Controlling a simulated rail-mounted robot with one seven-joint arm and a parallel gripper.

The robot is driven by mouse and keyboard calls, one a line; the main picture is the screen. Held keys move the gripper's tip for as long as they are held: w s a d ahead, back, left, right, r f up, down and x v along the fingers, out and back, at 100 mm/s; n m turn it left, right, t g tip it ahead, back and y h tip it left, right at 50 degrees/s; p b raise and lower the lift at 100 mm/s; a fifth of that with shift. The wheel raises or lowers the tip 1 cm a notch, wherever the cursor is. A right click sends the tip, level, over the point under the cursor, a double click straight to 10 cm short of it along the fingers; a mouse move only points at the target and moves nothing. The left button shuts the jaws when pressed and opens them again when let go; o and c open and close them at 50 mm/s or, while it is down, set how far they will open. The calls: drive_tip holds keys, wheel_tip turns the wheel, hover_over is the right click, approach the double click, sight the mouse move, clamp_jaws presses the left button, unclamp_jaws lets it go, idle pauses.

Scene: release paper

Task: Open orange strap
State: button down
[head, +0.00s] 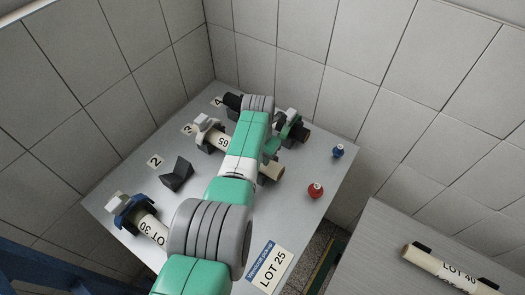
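No orange strap shows in the head view; my green and white arm covers the middle of the table and may hide it. A tan roll end (274,173) sticks out to the right from under the arm. My gripper's fingers are hidden behind my arm, so I cannot see whether it holds anything. A blue strap (124,211) sits around the roll marked LOT 30 (151,227) at the front left. A pale strap (205,127) is on the roll marked 65 (219,140).
The grey metal table (130,180) stands in a tiled corner. An empty black cradle (177,173) is near label 2 (155,161). A red weight (315,191) and a blue weight (338,151) stand at right. Another roll (450,268) lies on a side bench.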

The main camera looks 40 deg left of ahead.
drive_tip(key=shift+r, duration=0.15)
drive_tip(key=c, duration=1.1)
unclamp_jaws()
wheel_tip(320, 180, up, 8)
drive_tip(key=p, duration=0.5)
drive_tip(key=shift+s, duration=0.15)
